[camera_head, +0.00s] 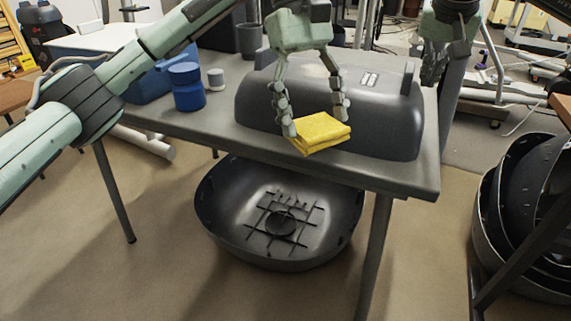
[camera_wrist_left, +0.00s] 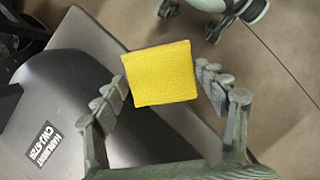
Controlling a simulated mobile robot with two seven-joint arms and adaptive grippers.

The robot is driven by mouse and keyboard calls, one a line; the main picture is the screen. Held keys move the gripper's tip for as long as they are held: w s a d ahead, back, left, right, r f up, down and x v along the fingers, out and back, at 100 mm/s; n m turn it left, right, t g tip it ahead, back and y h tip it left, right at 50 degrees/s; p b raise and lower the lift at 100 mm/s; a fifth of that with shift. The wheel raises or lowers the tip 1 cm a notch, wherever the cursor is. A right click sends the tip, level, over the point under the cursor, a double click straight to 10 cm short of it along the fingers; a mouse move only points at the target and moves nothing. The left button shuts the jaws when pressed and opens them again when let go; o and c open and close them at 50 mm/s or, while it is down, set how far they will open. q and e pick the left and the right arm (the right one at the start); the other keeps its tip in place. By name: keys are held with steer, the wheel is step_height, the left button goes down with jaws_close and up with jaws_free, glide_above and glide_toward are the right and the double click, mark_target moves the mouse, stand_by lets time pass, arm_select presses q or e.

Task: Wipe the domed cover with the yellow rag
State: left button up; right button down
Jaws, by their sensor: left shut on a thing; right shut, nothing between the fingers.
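The domed cover (camera_head: 385,125) is a dark grey, elongated shell lying on the grey table. It has a small white label and a pale smudge on top. My left gripper (camera_head: 318,122) is in front of the cover's near side, shut on the folded yellow rag (camera_head: 321,133). The rag also shows in the left wrist view (camera_wrist_left: 162,74) between the fingertips, with part of the cover (camera_wrist_left: 60,110) and its label at the left. Whether the rag touches the cover is unclear. My right gripper (camera_head: 434,70) is behind the cover's right end, small and partly cut off, holding nothing.
Stacked dark shells (camera_head: 490,215) stand at the right.

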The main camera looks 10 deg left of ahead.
arm_select(q)
steer(key=w+d+r+n+t, duration=0.1)
steer(key=w+r+n, duration=0.2)
steer(key=n, duration=0.1)
steer(key=w+d+r+n+t+h, duration=0.1)
steer(key=w+d+r+n+t, duration=0.1)
steer(key=w+r+n, duration=0.1)
steer(key=w+d+r+n+t, duration=0.1)
steer(key=w+d+r+n, duration=0.1)
steer(key=n, duration=0.3)
steer(key=shift+w+d+r+t+h, duration=0.1)
steer(key=shift+w+r+t+h, duration=0.2)
steer(key=shift+w+r, duration=0.45)
steer(key=w+r+n+t+y, duration=0.1)
steer(key=w+r+n+t, duration=0.15)
steer(key=w+n, duration=0.35)
steer(key=n, duration=0.1)
glide_above(352, 74)
steer(key=s+a, duration=0.1)
steer(key=shift+s+a+f, duration=0.1)
steer(key=shift+f, duration=1.2)
steer(key=shift+s+f, duration=0.1)
steer(key=shift+f, duration=1.15)
steer(key=shift+f, duration=1)
